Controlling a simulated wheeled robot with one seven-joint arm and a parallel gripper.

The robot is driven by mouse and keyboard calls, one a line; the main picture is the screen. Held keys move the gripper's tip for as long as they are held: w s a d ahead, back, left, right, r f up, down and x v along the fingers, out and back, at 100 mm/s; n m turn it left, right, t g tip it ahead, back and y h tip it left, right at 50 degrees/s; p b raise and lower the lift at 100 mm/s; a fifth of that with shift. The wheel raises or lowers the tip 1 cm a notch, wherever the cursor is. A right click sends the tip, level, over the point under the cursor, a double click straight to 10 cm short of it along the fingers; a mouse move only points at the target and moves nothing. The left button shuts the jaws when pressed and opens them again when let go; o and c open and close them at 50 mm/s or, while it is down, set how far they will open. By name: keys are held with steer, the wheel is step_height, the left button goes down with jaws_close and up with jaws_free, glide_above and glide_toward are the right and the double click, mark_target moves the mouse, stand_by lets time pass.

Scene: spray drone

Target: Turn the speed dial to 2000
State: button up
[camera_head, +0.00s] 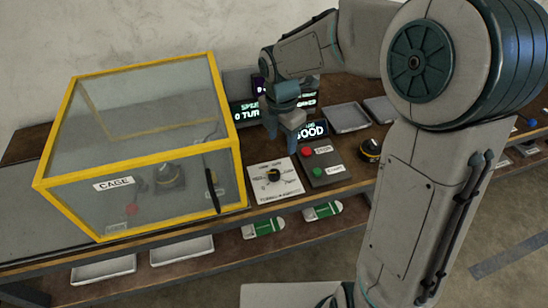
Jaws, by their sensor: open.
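The speed dial is a small black knob (274,175) on a white square panel (260,183) with markings around it, right of the yellow-framed cage. The panel's lettering is too small to read surely. My gripper (282,134) hangs above and behind the panel, pointing down, apart from the knob. It is open, and nothing shows in it. A dark display (243,112) behind my gripper shows green text that includes "SPEE" and "0 TU", partly covered by my arm. A smaller display (312,131) reads "GOOD".
A clear cage (140,184) with a yellow frame and black handle stands left of the panel. A dark box (322,166) with red and green buttons sits just right. A black and yellow knob (369,150) and grey trays (347,118) are farther right.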

mark_target(274, 173)
steer(key=f+n, duration=0.1)
steer(key=f, duration=0.4)
steer(key=w+a+f+n, duration=0.1)
steer(key=f, duration=0.8)
steer(key=shift+w+a+f+n, duration=0.2)
steer(key=shift+a+f+n, duration=0.2)
steer(key=c, duration=1)
